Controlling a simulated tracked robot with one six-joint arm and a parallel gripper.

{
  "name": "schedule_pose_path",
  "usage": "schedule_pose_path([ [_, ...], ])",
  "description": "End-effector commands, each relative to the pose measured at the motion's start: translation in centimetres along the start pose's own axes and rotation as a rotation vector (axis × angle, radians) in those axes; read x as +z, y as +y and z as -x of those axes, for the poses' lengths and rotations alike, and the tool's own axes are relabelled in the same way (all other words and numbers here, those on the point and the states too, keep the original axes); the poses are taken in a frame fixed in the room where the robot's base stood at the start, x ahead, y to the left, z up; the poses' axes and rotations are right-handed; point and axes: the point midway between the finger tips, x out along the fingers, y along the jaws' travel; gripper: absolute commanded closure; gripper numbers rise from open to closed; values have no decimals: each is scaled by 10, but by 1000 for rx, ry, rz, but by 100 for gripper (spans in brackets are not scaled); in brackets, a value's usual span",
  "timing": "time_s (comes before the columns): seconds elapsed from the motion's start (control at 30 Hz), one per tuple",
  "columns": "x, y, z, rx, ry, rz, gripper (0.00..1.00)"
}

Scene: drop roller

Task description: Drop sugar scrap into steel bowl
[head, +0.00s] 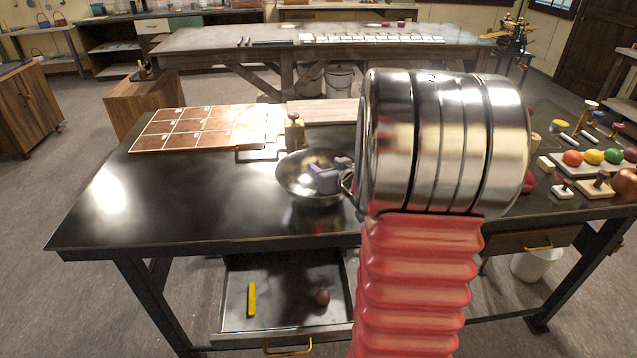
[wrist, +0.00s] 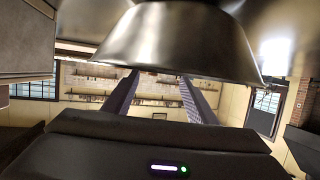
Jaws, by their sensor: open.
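The shiny steel bowl (head: 298,188) stands upright on the dark workbench, left of my arm. My gripper (head: 325,177) is at the bowl, its grey fingers over the bowl's right side in the head view. In the wrist view, which looks upside down, the bowl's outer wall (wrist: 180,42) fills the top. My two fingers (wrist: 160,80) stand apart there, their tips hidden behind the bowl's rim. The gripper is open, and I see nothing between the fingers. I cannot make out the sugar scrap; the bowl's inside is partly hidden by the gripper.
An open drawer (head: 283,330) below holds a yellow stick (head: 252,299) and a dark round thing (head: 322,297). Coloured balls (head: 593,157) stand at right. The bench's left front is clear.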

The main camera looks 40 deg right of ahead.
Motion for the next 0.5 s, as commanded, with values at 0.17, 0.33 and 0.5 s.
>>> schedule_pose_path([
  [0.17,0,0,0,0,0,0,48],
  [0.33,0,0,5,1,0,0,48],
  [0.5,-1,1,19,1,1,1,48],
])
